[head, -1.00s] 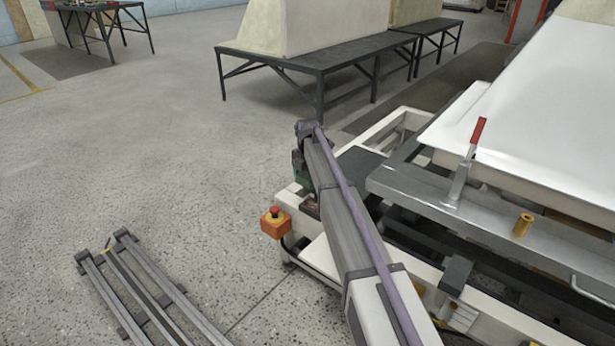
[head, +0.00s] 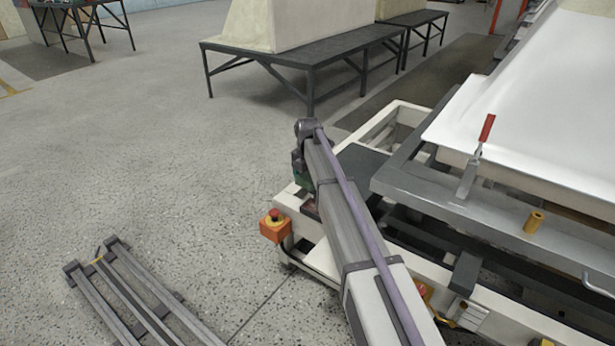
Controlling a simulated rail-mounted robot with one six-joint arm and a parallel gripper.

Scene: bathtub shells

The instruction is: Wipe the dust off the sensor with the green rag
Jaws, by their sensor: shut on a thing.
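My arm reaches from the bottom of the head view up to a dark joint near the middle. My gripper is not visible; the arm covers what lies behind it. A small dark green patch (head: 303,181) shows at the arm's left side, below the joint; I cannot tell whether it is the green rag. I cannot make out a sensor or dust on one. A short brass-coloured cylinder (head: 535,221) stands on the grey metal frame (head: 415,191) at the right; I cannot tell what it is.
A white tub shell (head: 540,110) rests above the frame, with a red-handled clamp (head: 475,160) at its edge. An orange box with a red button (head: 274,226) is left of my arm. Grey rails (head: 125,290) lie on the floor. A dark table (head: 300,62) stands behind; open floor lies left.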

